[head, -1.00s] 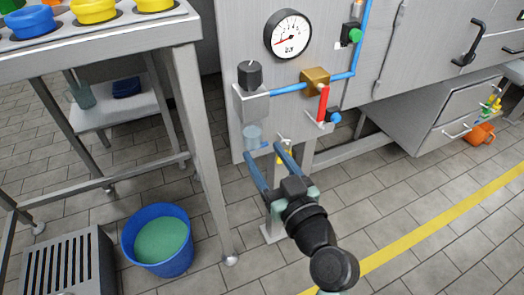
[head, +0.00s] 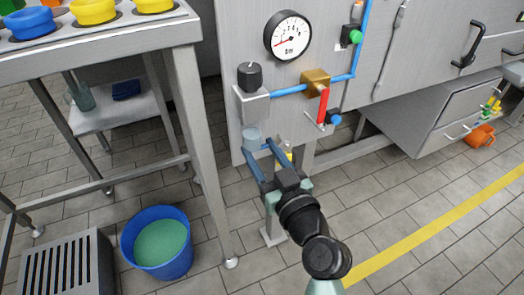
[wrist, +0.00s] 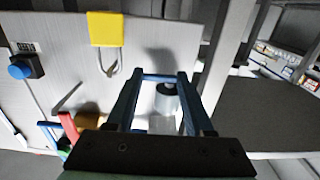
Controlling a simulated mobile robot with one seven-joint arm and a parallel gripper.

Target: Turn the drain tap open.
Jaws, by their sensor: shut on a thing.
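The drain tap is a small blue bar (head: 259,147) under the clear bowl (head: 252,136) of the grey regulator block on the cabinet front. In the wrist view, which looks upside down, the tap (wrist: 160,78) spans between my two blue fingertips and the bowl (wrist: 167,98) shows between the fingers. My gripper (head: 260,149) reaches in from below, with a finger at each end of the tap, and is shut on it. The finger contacts are small, and I cannot tell how far the tap is turned.
A black knob (head: 250,76) tops the regulator block. A brass valve (head: 315,82) with a red lever (head: 322,105) is to the right. A yellow padlock (wrist: 105,30) hangs close by. A blue bucket (head: 157,243) stands on the floor left, beside a steel table leg (head: 205,165).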

